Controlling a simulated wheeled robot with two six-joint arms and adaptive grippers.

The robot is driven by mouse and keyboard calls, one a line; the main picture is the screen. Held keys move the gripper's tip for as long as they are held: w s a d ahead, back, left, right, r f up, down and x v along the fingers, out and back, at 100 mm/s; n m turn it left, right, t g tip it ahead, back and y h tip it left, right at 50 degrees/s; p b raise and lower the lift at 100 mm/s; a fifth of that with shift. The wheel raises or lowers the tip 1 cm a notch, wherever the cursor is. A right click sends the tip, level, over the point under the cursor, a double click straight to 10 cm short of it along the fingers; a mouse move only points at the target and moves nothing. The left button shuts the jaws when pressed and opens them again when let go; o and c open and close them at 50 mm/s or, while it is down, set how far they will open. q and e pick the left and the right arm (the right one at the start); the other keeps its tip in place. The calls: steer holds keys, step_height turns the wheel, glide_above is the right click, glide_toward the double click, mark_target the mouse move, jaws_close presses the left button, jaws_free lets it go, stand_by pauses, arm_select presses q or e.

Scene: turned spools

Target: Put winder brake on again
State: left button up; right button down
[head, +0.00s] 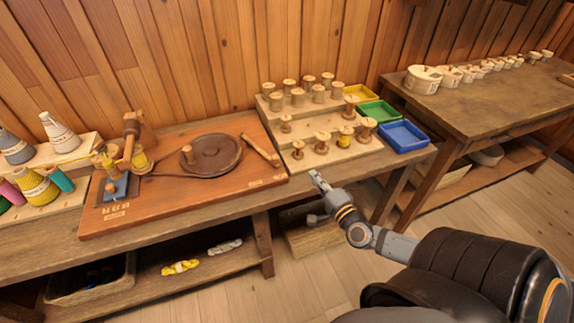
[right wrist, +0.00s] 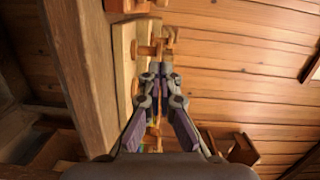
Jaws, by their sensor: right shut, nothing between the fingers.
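The winder is fixed on a reddish-brown board (head: 225,196) on the bench. Its dark round wheel (head: 215,163) has a wooden knob (head: 188,154) on its left part. A wooden bar (head: 260,150), which looks like the brake lever, lies slanted just right of the wheel; I cannot tell whether it touches the rim. My right gripper (head: 315,178) is shut and empty in front of the bench's front edge, to the right of and nearer than the bar. In the right wrist view its fingers (right wrist: 160,70) are together. My left gripper is not in view.
A stepped rack (head: 333,153) of several wooden spools stands right of the board. Yellow, green and blue trays (head: 404,136) sit beside it. Thread cones (head: 60,133) and a spool post (head: 132,135) stand at left. A second table (head: 480,98) holds white tubs.

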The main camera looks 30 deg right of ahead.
steer(key=shift+a+r, duration=0.1)
steer(key=shift+a, duration=0.05)
steer(key=w, duration=0.3)
steer(key=w+d, duration=0.1)
steer(key=w, duration=0.2)
steer(key=w+b, duration=0.1)
steer(key=w, duration=0.2)
steer(key=shift+w+d, duration=0.15)
steer(key=shift+w, duration=0.2)
steer(key=a, duration=0.1)
steer(key=w+a+p, duration=0.1)
steer(key=a, duration=0.1)
steer(key=shift+w+f, duration=0.15)
steer(key=shift+f, duration=0.05)
steer(key=shift+w+a, duration=0.15)
steer(key=shift+a, duration=0.3)
steer(key=shift+f, duration=0.1)
